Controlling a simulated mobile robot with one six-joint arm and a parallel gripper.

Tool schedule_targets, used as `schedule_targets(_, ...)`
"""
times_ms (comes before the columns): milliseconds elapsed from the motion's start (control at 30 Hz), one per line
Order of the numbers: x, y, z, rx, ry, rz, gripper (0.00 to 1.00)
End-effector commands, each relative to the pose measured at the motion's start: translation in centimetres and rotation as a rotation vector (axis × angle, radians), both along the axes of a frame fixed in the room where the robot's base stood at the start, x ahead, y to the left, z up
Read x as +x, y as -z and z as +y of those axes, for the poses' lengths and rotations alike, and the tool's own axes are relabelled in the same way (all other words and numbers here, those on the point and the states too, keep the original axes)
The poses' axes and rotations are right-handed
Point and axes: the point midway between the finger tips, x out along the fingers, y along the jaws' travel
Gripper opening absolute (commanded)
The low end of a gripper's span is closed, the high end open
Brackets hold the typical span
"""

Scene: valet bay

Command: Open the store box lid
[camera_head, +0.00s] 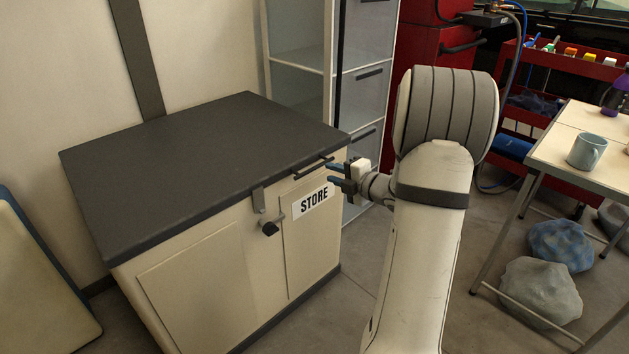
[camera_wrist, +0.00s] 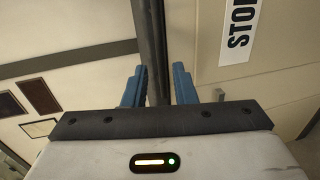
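The store box (camera_head: 225,270) is a cream cabinet with a white STORE label (camera_head: 313,201) on its front. The label also shows, turned sideways, in the wrist view (camera_wrist: 239,30). Its dark grey lid (camera_head: 205,150) lies flat and closed. A dark bar handle (camera_head: 312,168) sits at the lid's front edge. A metal hasp (camera_head: 259,199) hangs from that edge above a dark knob (camera_head: 270,228); I cannot tell if they engage. My gripper (camera_head: 335,174) is open beside the handle's right end. In the wrist view a dark bar (camera_wrist: 151,40) runs between its blue fingers, with gaps visible.
A glass-sided cabinet (camera_head: 365,90) stands behind the box and a red tool cabinet (camera_head: 430,45) further back. At right, a table (camera_head: 565,150) holds a blue-grey mug (camera_head: 587,151); lumpy bags (camera_head: 541,292) lie below. A leaning panel (camera_head: 35,280) is at left.

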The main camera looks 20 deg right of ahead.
Motion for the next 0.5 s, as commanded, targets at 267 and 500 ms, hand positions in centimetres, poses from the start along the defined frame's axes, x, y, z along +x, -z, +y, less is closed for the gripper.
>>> schedule_targets(267,3.1,1.0,1.3,-0.003,-0.016,-0.010,0.25)
schedule_targets(500,6.2,1.6,2.4,-0.004,-0.015,-0.009,0.25)
